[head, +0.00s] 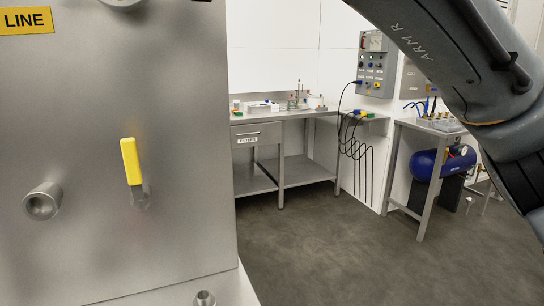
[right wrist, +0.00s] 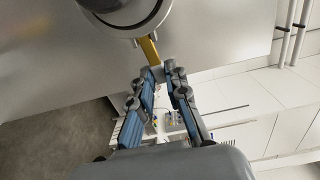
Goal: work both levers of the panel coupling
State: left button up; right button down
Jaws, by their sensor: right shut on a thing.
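In the right wrist view a round metal coupling (right wrist: 127,12) with a dark middle stands out from the steel panel (right wrist: 60,65). A yellow lever (right wrist: 150,49) runs from beside its rim down to my right gripper (right wrist: 165,76). The blue-fingered right gripper is shut on the lever's end, which the fingertips partly hide. A second lever on this coupling cannot be made out. In the head view the panel carries an upright yellow valve handle (head: 131,161), with no gripper at it. My right gripper is outside the head view, and my left gripper shows in neither view.
A bare pipe stub (head: 42,201) sticks out of the panel left of the valve handle, and a smaller fitting (head: 204,299) is low down. A steel workbench (head: 285,117), a control box (head: 377,64) and a blue tank (head: 428,165) stand behind. The floor (head: 330,250) between is clear.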

jog(key=shift+w+d+r, duration=0.1)
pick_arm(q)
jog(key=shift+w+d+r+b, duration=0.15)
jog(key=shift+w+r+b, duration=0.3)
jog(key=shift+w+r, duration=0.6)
pick_arm(e)
jog(key=shift+s+d+m+t+h, duration=0.1)
jog(key=shift+s+m+t+h, duration=0.2)
jog(key=shift+m+h, duration=0.4)
jog(key=shift+s+d+m+t+h, duration=0.15)
jog(key=shift+m+t+h, duration=0.2)
jog(key=shift+h, duration=0.65)
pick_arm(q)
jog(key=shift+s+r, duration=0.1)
pick_arm(e)
jog(key=shift+a, duration=0.1)
